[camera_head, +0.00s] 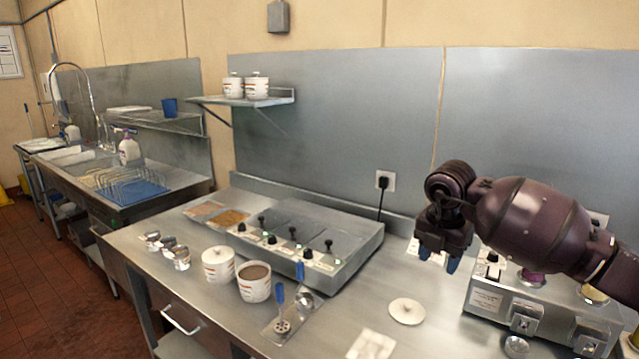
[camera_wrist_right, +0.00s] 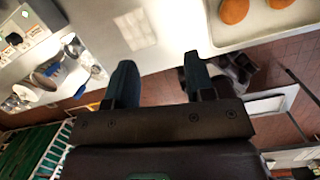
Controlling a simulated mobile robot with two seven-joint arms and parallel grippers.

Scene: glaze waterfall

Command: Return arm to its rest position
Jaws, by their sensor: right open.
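My right arm comes in from the right in the head view, dark and purple-brown. Its gripper (camera_head: 438,259) hangs above the steel counter (camera_head: 380,295), fingers pointing down. In the right wrist view the two blue-green fingers (camera_wrist_right: 158,75) stand wide apart with nothing between them. The gripper is open and empty. My left gripper is not in view.
Below the gripper are a white round lid (camera_head: 407,311) and a grey machine (camera_head: 545,305). A control box with levers (camera_head: 300,240), a pot of brown liquid (camera_head: 254,282) and a lidded pot (camera_head: 218,265) stand left. The wrist view shows a tray of round brown pieces (camera_wrist_right: 288,32).

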